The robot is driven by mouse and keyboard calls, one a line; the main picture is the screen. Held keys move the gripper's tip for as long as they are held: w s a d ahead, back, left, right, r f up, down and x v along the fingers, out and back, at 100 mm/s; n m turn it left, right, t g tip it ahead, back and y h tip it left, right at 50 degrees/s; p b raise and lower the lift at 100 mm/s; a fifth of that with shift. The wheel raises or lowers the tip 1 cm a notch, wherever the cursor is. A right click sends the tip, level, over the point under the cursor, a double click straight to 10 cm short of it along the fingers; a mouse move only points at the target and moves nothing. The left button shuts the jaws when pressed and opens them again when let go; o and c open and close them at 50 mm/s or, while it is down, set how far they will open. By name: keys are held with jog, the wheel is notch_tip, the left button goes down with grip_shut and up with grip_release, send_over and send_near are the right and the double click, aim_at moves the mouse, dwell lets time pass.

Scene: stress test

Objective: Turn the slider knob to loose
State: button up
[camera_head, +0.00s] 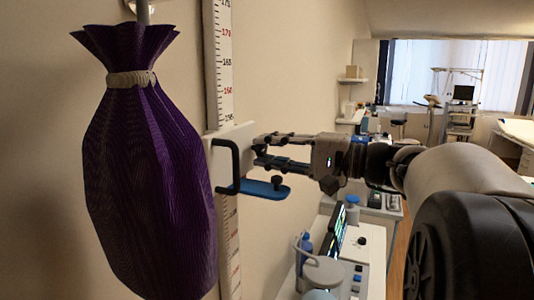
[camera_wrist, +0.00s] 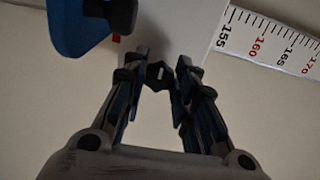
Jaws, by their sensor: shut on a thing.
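The height ruler (camera_head: 225,60) runs vertically on the wall, and its white slider (camera_head: 228,150) sits just below the 155 mark. The slider carries a black bent handle (camera_head: 234,160) and a blue paddle (camera_head: 264,189). My gripper (camera_head: 258,150) reaches in from the right, level with the slider and above the paddle. In the wrist view, the small dark slider knob (camera_wrist: 159,75) with a pale mark sits between the fingers of my gripper (camera_wrist: 163,70), which is shut on it. The fingers hide the knob in the head view.
A purple tied sack (camera_head: 150,170) hangs close on the left of the slider. Below the arm stands a counter (camera_head: 340,260) with devices and a blue bottle (camera_head: 305,248). The wrist view also shows the blue paddle (camera_wrist: 72,28) and ruler (camera_wrist: 270,42).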

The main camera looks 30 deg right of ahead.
jog(key=o, duration=1.1)
jog(key=shift+c, duration=0.2)
jog(key=v, duration=1.2)
